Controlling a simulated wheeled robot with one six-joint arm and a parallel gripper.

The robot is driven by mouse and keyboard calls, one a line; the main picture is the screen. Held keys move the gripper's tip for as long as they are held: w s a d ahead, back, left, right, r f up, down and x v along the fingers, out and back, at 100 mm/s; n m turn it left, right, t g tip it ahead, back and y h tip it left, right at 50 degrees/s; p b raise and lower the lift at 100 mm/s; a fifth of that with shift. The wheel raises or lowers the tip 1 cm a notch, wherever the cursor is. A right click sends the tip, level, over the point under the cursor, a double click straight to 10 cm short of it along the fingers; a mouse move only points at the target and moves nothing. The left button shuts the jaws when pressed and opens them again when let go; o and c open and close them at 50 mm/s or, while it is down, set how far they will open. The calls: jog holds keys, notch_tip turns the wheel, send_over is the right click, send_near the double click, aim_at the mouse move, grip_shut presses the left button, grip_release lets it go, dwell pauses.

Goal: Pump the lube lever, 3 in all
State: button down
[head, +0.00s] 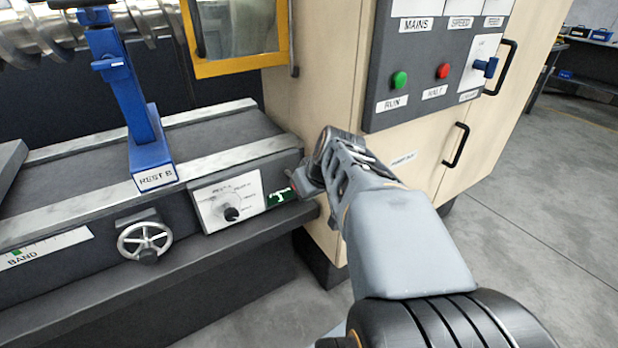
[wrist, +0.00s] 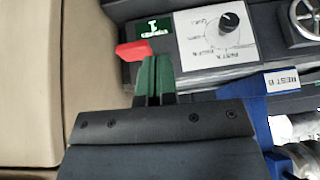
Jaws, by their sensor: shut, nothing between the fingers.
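A red lever handle (wrist: 133,50) sticks out at the upper left in the wrist view, beside a small green plate with a white mark (wrist: 153,28). The plate also shows in the head view (head: 283,195), at the right end of the machine's front. No lube wording is legible on either. My gripper (wrist: 154,66) is shut and empty, its green fingertips close to the red handle. I cannot tell whether they touch it. In the head view my gripper (head: 303,185) is at the bed's right end and largely hides the handle.
A dial panel (head: 250,202) and a handwheel (head: 145,240) lie left of the plate. The blue rest (head: 150,150) stands on the bed. A cream cabinet (head: 345,90) with a button panel (head: 400,35) rises behind my arm. Floor at right is clear.

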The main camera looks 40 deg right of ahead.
jog(key=s+a+f+g, duration=0.1)
jog(key=s+a+f, duration=0.2)
jog(key=a, duration=0.3)
jog(key=s+a+f+g, duration=0.2)
jog(key=s+a+f, duration=0.1)
jog(key=a+f, duration=0.2)
jog(key=shift+s+a, duration=0.3)
jog(key=shift+a, duration=0.65)
jog(key=shift+a+n, duration=0.1)
jog(key=shift+n, duration=0.2)
